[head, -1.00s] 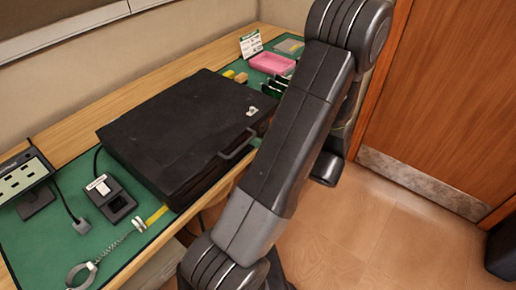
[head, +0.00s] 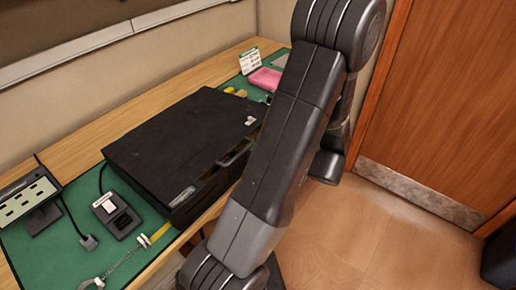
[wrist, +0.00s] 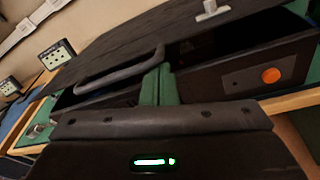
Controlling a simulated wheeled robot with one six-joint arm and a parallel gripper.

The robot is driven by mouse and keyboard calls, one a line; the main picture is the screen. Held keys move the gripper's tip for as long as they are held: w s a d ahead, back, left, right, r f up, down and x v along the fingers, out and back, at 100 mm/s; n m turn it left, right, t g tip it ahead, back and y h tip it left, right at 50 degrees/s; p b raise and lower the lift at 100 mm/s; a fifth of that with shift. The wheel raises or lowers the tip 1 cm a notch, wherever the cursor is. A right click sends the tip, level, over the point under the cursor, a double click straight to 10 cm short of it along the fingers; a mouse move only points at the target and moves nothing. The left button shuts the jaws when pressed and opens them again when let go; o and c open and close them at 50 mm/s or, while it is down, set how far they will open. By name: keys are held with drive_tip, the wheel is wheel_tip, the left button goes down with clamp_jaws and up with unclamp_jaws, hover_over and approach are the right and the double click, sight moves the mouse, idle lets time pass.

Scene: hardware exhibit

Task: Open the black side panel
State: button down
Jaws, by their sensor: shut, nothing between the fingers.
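The black side panel (head: 185,135) is the top face of a flat black case (head: 185,205) on the bench. In the wrist view, the panel (wrist: 195,35) is tilted up, its near edge raised above the case wall (wrist: 250,78). A dark gap shows beneath it. The grey bar handle (wrist: 120,68) is on the panel's near edge. My gripper (wrist: 156,84) has its green fingers shut and empty, at the right end of the handle below the panel's edge. I cannot tell whether they touch it.
A green mat (head: 95,262) covers the wooden bench (head: 85,165). A small black device (head: 117,215) and a display stand (head: 28,200) are at the left. A pink tray (head: 264,79) and a sign (head: 250,61) are at the back. The floor (head: 345,240) at the right is clear.

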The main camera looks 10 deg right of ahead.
drive_tip(key=w+a+r+g+h+p, duration=0.1)
drive_tip(key=w+a+r+p, duration=0.15)
drive_tip(key=r+p, duration=0.4)
drive_tip(key=w+a+r+g+h+p, duration=0.1)
drive_tip(key=w+a+r+p, duration=0.15)
drive_tip(key=r, duration=0.75)
drive_tip(key=w+a+r+g+h+p, duration=0.1)
drive_tip(key=w+a+r+g+p, duration=0.1)
drive_tip(key=w+r+p, duration=0.45)
drive_tip(key=w+a+r+h+b, duration=0.1)
drive_tip(key=w+a+r, duration=1.2)
drive_tip(key=w, duration=0.1)
drive_tip(key=shift+w+a+r+g+b, duration=0.3)
drive_tip(key=shift+w, duration=0.1)
